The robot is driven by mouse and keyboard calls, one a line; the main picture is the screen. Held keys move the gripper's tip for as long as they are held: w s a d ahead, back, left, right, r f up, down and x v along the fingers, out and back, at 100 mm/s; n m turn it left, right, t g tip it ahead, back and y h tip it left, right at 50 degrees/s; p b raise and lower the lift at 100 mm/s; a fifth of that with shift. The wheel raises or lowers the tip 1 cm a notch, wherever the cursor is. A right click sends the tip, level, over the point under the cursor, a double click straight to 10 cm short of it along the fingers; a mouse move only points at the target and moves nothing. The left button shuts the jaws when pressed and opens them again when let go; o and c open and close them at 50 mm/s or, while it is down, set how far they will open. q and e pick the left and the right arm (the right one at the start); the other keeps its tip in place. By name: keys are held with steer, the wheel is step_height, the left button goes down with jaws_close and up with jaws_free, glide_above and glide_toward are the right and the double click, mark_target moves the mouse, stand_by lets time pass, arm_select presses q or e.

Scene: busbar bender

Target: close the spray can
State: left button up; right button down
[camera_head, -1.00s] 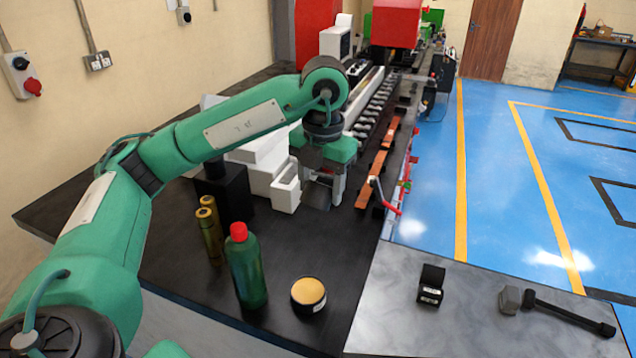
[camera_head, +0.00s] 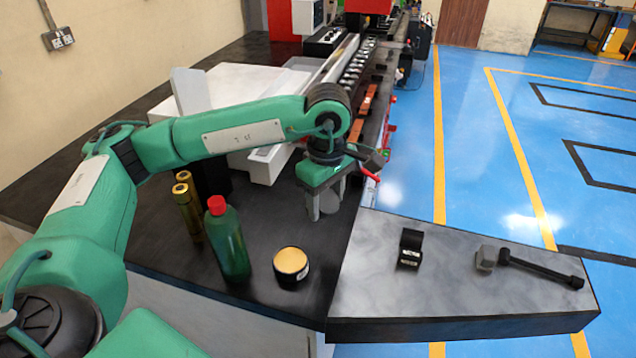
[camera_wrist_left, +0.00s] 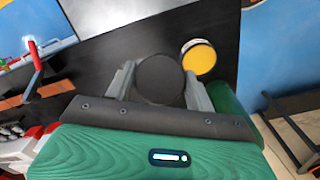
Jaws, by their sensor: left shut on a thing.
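My left gripper (camera_head: 325,207) is shut on a dark round disc, which looks like a lid. The wrist view shows the disc (camera_wrist_left: 160,79) held between the two grey fingers, above the black tabletop. A short round can (camera_head: 291,266) with a yellow-orange top and dark sides stands on the black table, nearer the front edge than the gripper. The can (camera_wrist_left: 198,57) also shows just beside the disc in the wrist view, apart from it. A green bottle (camera_head: 228,245) with a red cap stands upright to the can's left. My right gripper is out of view.
Two gold cylinders (camera_head: 188,212) stand behind the green bottle. White machine parts (camera_head: 262,165) lie behind the gripper. On the grey slab (camera_head: 380,290) at right are a small black block (camera_head: 411,248) and a hammer-like tool (camera_head: 535,268). The tabletop around the can is mostly clear.

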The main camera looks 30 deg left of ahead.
arm_select(q)
steer(key=s+d+f+m, duration=0.1)
steer(key=d+f+m, duration=0.3)
steer(key=m, duration=1.1)
step_height(320, 180, down, 2)
steer(key=shift+s+f, duration=0.1)
steer(key=shift+s, duration=0.05)
